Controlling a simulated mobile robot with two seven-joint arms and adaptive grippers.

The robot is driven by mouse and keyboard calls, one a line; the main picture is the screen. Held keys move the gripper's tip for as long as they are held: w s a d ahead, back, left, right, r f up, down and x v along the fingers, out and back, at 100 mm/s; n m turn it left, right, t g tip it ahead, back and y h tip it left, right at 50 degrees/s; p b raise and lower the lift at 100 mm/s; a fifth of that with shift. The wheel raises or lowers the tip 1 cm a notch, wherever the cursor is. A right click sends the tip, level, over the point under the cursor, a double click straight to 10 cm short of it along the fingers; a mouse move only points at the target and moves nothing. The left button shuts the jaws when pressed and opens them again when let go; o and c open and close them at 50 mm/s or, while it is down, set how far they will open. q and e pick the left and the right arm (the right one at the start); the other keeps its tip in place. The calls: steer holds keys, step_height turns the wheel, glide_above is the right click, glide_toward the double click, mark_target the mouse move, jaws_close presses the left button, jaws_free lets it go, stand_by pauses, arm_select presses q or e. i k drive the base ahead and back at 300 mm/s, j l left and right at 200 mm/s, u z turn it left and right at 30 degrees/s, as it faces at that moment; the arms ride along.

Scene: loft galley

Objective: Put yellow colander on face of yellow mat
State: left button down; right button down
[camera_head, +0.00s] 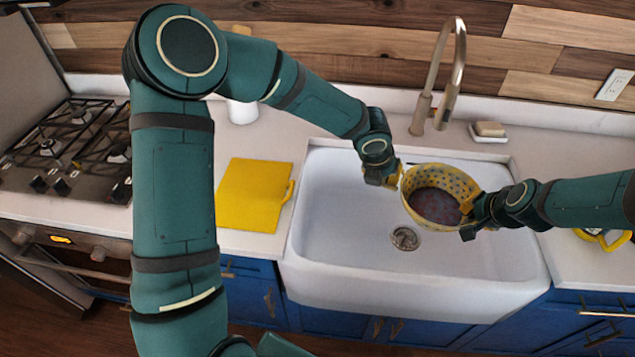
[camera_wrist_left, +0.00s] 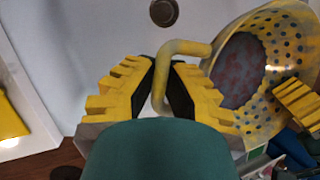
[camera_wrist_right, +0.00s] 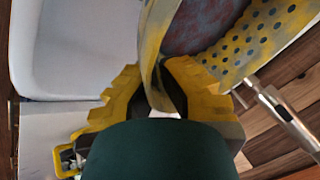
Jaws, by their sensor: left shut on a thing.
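The yellow colander (camera_head: 437,172), with dark blue dots and a reddish-blue inner bottom, is held over the sink, its open top showing. My left gripper (camera_head: 388,176) is shut on its left handle; the handle shows between the fingers in the left wrist view (camera_wrist_left: 163,75). My right gripper (camera_head: 470,215) is at the colander's right side, its fingers closed around the handle there, as the right wrist view shows (camera_wrist_right: 158,85). The yellow mat (camera_head: 250,195) lies flat and bare on the counter left of the sink, a small handle on its right side.
The white sink (camera_head: 330,230) lies below the colander, with a tall faucet (camera_head: 440,80) behind it. A soap dish (camera_head: 488,131) stands back right. A gas stove (camera_head: 70,145) is at far left. A white canister (camera_head: 242,111) stands behind the mat. A yellow-rimmed object (camera_head: 603,238) is at right.

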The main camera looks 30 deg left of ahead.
mark_target(244, 190)
steer(key=k+j+u, duration=0.1)
steer(key=k+j, duration=0.15)
steer(key=k+j+u, duration=0.15)
steer(key=j, duration=0.3)
steer(key=k+j+u, duration=0.1)
steer(key=k+j, duration=0.15)
steer(key=k+j+u, duration=0.15)
steer(key=j, duration=0.35)
steer(key=k+j+u, duration=0.1)
steer(key=j, duration=0.35)
steer(key=i+l, duration=0.6)
steer(key=i, duration=0.2)
